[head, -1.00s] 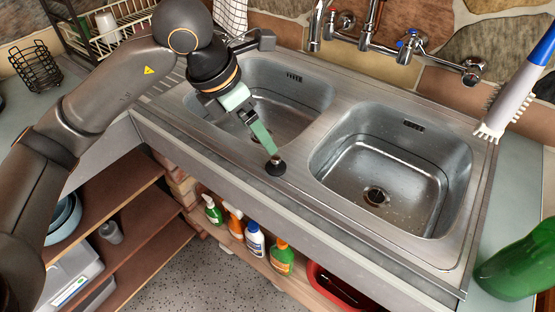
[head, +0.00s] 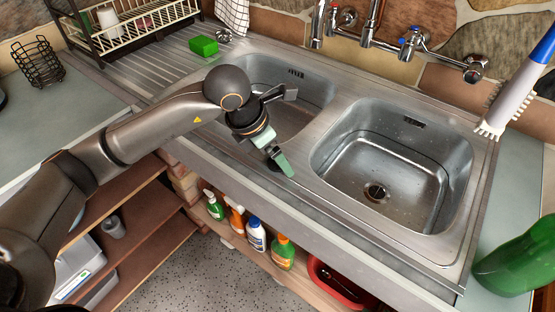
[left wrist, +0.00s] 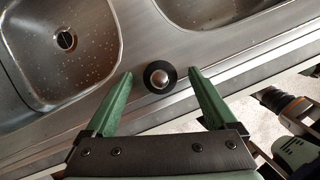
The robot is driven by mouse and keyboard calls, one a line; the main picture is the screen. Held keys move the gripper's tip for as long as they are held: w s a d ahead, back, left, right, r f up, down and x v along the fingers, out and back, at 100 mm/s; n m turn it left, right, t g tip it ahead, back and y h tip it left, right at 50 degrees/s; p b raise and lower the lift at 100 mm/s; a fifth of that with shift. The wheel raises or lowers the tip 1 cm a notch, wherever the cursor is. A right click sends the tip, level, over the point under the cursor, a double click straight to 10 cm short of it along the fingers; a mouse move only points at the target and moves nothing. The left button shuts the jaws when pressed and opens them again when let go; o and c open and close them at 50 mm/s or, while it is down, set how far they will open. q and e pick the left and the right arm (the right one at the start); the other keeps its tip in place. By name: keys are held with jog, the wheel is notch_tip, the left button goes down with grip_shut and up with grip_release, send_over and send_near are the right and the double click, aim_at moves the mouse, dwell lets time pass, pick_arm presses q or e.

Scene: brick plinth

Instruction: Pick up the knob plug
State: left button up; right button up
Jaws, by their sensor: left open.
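The knob plug (left wrist: 160,79) is a black disc with a round silvery knob. In the left wrist view it sits on the steel rim beside the sink bowls, between the two green fingers of my left gripper (left wrist: 160,73). The fingers are open, one on each side of it, with a gap on both sides. In the head view my left gripper (head: 279,163) points down at the rim in front of the divider between the bowls, and its fingers mostly hide the plug. My right gripper is not in view.
The right bowl (head: 340,172) and taps (head: 412,42) lie beyond. A green sponge (head: 203,45) and a dish rack (head: 135,30) stand at the left. A brush (head: 515,90) and a green bottle (head: 520,262) are at the right. Several bottles stand below the front edge.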

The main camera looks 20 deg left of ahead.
pick_arm(q)
jog(key=c, duration=1.4)
jog(key=shift+r, duration=0.15)
